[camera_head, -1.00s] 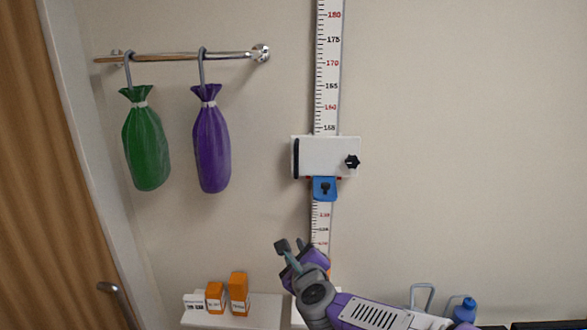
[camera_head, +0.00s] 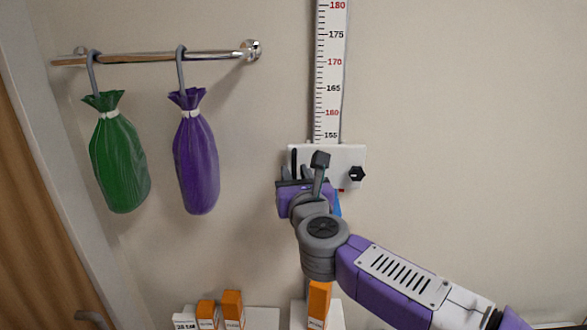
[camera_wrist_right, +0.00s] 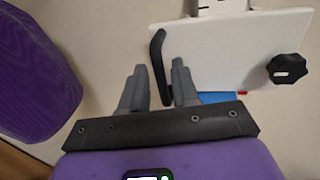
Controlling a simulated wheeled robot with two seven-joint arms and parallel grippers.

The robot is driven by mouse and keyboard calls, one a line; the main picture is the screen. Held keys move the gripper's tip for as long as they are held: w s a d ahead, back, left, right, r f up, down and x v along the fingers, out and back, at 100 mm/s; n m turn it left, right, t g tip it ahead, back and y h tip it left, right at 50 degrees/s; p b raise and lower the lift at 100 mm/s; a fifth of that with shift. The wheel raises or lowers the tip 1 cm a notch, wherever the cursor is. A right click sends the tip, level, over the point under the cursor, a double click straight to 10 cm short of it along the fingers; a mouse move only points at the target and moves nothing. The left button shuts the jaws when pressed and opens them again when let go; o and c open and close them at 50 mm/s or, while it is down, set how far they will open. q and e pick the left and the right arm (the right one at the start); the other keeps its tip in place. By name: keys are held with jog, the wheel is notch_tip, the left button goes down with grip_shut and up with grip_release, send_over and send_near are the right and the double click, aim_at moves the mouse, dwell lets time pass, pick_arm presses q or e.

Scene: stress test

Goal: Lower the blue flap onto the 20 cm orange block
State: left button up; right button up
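The white slider plate (camera_head: 330,155) sits on the wall ruler, with a black upright handle (camera_wrist_right: 160,62) at its left and a black knob (camera_head: 357,174) at its right. The blue flap (camera_head: 337,206) hangs under the plate, mostly hidden by my arm; a strip of it shows in the right wrist view (camera_wrist_right: 218,97). An orange block (camera_head: 319,300) stands below the ruler; its label is unreadable. My right gripper (camera_wrist_right: 158,68) is open, its fingers apart on either side of the handle; contact cannot be told. My left gripper is out of view.
Two more orange blocks (camera_head: 206,313) (camera_head: 232,308) stand on a white shelf (camera_head: 262,318) at lower left. A green bag (camera_head: 118,165) and a purple bag (camera_head: 196,160) hang from a rail (camera_head: 150,58). The wall right of the ruler (camera_head: 330,75) is clear.

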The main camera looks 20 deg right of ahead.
jog(key=shift+w, duration=0.6)
jog(key=shift+w+d+r, duration=0.1)
jog(key=shift+w, duration=0.05)
jog(key=shift+w, duration=0.1)
grip_shut()
notch_tip(320, 180, down, 22)
jog(key=b, duration=2.3)
jog(key=shift+f, duration=0.2)
